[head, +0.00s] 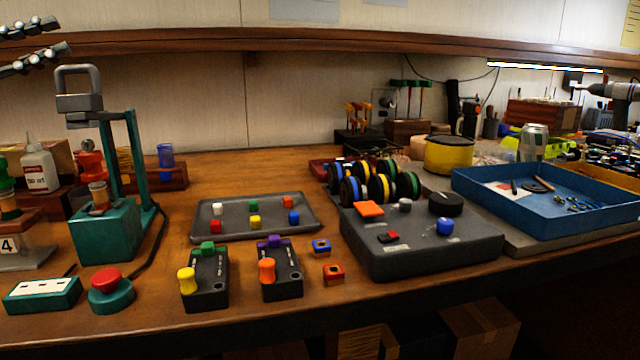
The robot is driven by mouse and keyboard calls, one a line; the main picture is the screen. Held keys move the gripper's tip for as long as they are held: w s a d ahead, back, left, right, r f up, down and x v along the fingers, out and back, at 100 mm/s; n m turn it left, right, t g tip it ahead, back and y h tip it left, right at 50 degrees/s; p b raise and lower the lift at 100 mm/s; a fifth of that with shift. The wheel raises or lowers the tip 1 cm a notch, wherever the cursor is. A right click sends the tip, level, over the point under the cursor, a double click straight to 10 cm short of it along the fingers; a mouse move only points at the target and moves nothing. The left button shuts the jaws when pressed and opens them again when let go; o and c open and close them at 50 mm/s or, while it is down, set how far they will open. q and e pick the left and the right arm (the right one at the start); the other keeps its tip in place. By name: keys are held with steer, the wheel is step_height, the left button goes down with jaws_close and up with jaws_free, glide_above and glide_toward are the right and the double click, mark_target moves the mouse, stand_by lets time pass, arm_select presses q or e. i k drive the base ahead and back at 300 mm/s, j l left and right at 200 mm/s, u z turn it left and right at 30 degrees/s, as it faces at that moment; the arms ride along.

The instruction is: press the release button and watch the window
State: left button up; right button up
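A red push button (106,279) sits on a round teal base (112,298) at the front left of the bench. A teal box (106,232) with an upright post stands behind it, and a grey block with a loop handle (79,102) is up beside the post's top. A flat teal unit with a pale slotted top (42,292) lies left of the button; I cannot tell if this is the window. My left gripper (64,35) is at the top left, its two fingers apart and empty, well above the button. My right gripper is not in view.
A grey tray of coloured blocks (235,235), two black switch boxes (207,292) (283,284) and a grey console (420,265) stand to the right. A white bottle (40,168) and a stand marked 4 (25,257) are at the left. A dark cable runs behind the button.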

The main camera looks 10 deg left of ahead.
mark_target(106, 279)
steer(key=k+l, duration=0.35)
steer(key=k, duration=0.15)
steer(key=k+l, duration=0.65)
steer(key=k, duration=0.3)
